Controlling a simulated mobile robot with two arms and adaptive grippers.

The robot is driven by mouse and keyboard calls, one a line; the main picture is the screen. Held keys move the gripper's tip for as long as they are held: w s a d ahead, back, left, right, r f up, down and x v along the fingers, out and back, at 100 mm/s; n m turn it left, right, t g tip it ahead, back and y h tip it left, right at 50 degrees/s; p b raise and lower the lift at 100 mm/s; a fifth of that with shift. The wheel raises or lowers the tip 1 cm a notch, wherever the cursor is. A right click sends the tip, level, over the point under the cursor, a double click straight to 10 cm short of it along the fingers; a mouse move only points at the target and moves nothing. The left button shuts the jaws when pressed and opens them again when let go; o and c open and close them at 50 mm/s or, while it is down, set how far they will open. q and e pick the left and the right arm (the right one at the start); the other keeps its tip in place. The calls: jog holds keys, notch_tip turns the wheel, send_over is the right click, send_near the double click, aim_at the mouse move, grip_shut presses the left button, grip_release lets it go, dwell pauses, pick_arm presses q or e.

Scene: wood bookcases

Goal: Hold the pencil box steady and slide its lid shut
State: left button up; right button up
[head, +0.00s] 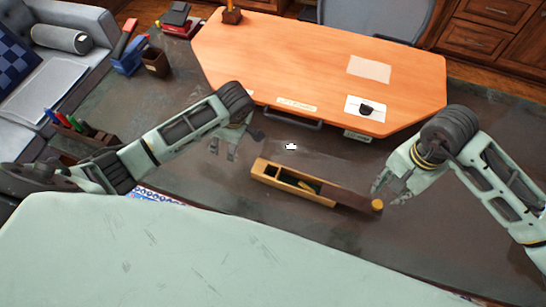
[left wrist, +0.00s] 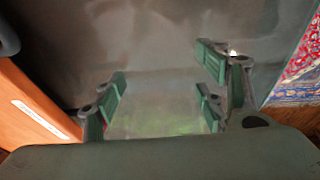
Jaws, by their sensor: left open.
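The wooden pencil box (head: 262,172) lies on the dark surface in the middle of the head view. Its inside shows dark green with a yellowish item in it. The brown lid (head: 352,198) sticks out past the box's right end, with a round yellow knob (head: 377,205) at its far end. My left gripper (head: 223,148) is open and empty, up and left of the box.
An orange-topped desk (head: 290,60) stands behind the box, with papers and a dark object on it. A small white item (head: 291,146) lies between desk and box. A grey sofa (head: 75,65) and pen holders (head: 155,61) are at left. A pale green surface fills the front.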

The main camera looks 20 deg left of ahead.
aim_at(273, 172)
pick_arm(q)
jog(key=s+d+r+g+h, duration=0.1)
jog(key=s+d+r, duration=0.1)
jog(key=d, duration=0.6)
jog(key=s+d+r+h, duration=0.1)
jog(key=d+r+h, duration=0.1)
jog(key=d, duration=0.5)
jog(key=f, duration=0.7)
jog(key=shift+s+d+f, duration=0.2)
jog(key=shift+d+f, duration=0.05)
jog(key=shift+f, duration=0.15)
